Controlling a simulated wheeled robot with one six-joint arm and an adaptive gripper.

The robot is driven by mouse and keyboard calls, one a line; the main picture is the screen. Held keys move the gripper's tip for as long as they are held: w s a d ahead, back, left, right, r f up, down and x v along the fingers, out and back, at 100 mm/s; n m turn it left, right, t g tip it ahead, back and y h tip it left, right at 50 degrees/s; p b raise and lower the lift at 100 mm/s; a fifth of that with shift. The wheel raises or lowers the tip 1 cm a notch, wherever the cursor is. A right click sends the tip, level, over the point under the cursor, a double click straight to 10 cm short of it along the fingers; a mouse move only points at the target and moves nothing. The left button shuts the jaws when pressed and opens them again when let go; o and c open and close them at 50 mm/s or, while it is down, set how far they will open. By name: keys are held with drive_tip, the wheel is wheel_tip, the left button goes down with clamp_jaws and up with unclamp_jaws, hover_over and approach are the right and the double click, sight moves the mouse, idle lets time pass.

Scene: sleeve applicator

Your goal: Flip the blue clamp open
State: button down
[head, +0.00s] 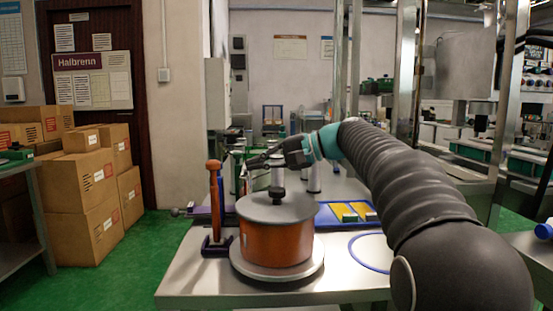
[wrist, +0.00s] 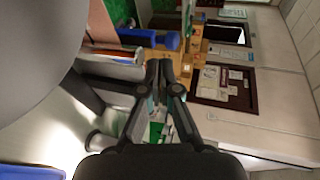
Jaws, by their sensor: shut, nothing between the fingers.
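A blue-purple bar-like piece (head: 203,212), which may be the blue clamp, lies low on the table behind the orange post; the orange drum and post hide part of it. In the wrist view a blue piece with a flanged end (wrist: 150,38) shows beyond my fingertips; I cannot tell whether it is the same part. My gripper (head: 254,167) is above and behind the drum's lid, pointing left. In the wrist view its fingers (wrist: 159,68) are together with nothing between them. It appears apart from the blue piece.
An orange drum with a grey lid (head: 276,240) stands on a round plate at the table's front. An upright orange post (head: 215,195) stands left of it. A blue tray (head: 325,215) with yellow bars and a blue ring (head: 352,250) lie right. Cartons (head: 80,190) stand far left.

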drive_tip(key=x, duration=0.3)
drive_tip(key=r+x, duration=0.1)
drive_tip(key=x, duration=0.1)
drive_tip(key=shift+w+a, duration=0.1)
drive_tip(key=shift+a, duration=0.25)
